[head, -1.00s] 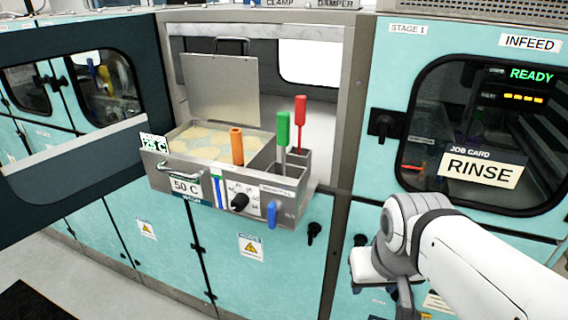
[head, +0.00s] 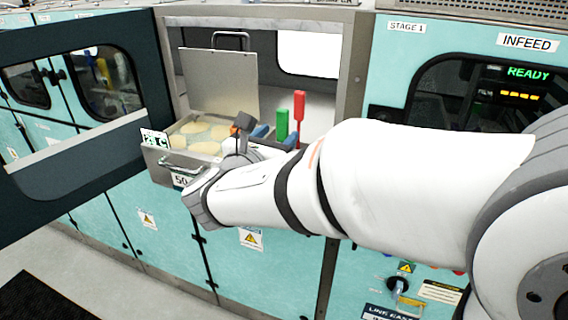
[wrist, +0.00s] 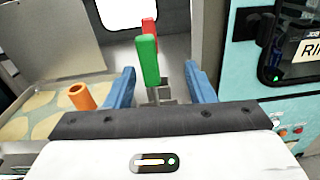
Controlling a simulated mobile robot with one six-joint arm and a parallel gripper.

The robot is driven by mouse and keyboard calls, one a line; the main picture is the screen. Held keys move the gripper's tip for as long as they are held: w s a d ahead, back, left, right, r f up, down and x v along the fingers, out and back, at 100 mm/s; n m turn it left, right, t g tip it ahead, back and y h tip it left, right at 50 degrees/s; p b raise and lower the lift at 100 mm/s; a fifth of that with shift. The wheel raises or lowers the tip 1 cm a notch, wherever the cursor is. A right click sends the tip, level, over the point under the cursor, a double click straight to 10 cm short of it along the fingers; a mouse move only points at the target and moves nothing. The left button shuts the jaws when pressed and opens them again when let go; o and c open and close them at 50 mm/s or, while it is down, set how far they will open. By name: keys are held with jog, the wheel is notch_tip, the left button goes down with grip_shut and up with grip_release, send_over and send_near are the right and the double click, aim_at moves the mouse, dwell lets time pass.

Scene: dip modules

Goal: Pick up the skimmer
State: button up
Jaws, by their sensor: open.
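Three handled tools stand at the bath unit, and no readable label tells me which is the skimmer. A green handle (head: 282,123) on a grey shank and a red handle (head: 299,103) stand upright in the slots at the bath's right end. An orange hollow handle (wrist: 81,96) stands at the bath's right side. My gripper (wrist: 160,68) is open, its two blue fingers apart. In the wrist view the green handle (wrist: 148,62) shows between the fingers, rising above them, with the red handle (wrist: 149,30) behind it. I cannot tell whether either finger touches the green tool.
The open bath (head: 200,134) holds liquid with pale round patches. Its raised lid (head: 218,82) stands behind it. The cabinet's upright frame (head: 350,65) is close on the right. A dark open door (head: 85,165) is on the left. My arm hides the bath's front controls.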

aim_at(281, 117)
jog(key=shift+w+a+r+n+t, duration=0.3)
jog(key=shift+w+a+r+n, duration=0.15)
jog(key=shift+w+a, duration=0.1)
jog(key=p+x, duration=0.3)
jog(key=x, duration=0.4)
jog(key=shift+s+a, duration=0.1)
jog(key=shift+c, duration=0.3)
jog(key=c, duration=0.9)
